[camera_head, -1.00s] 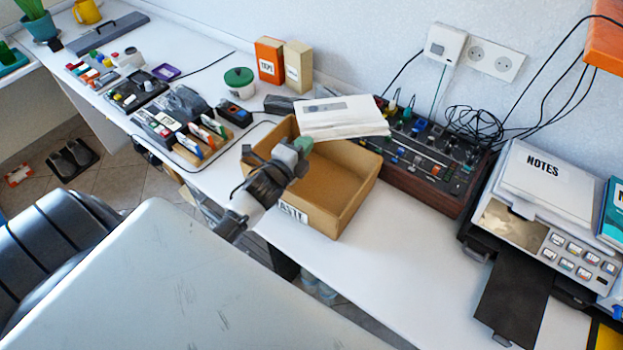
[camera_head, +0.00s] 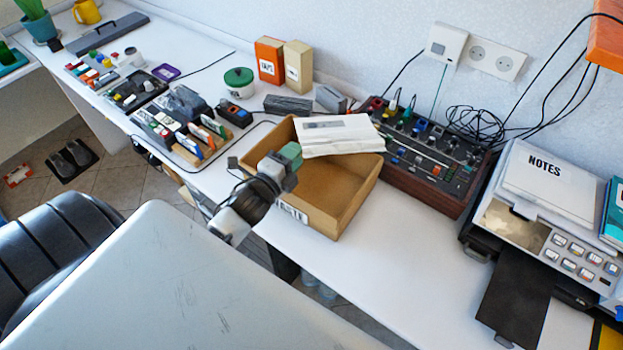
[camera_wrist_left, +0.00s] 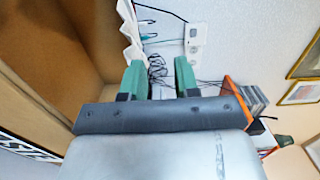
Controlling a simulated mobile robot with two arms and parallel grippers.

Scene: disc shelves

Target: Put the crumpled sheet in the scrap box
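The scrap box (camera_head: 345,205) is an open tan box with a partly hidden label on its front, on the white desk. The crumpled sheet (camera_head: 338,135), white and pleated, is over the back part of the box opening; I cannot tell whether it rests on the rim or is still falling. My left gripper (camera_head: 291,155) is at the box's left side, just left of the sheet and apart from it. In the left wrist view its green fingers (camera_wrist_left: 161,80) are spread with nothing between them, and the sheet's edge (camera_wrist_left: 130,30) shows beyond. My right gripper is out of view.
A control panel with knobs (camera_head: 435,150) stands right behind the box. A printer (camera_head: 545,225) with a notes pad is at the right. The desk right of the box is clear.

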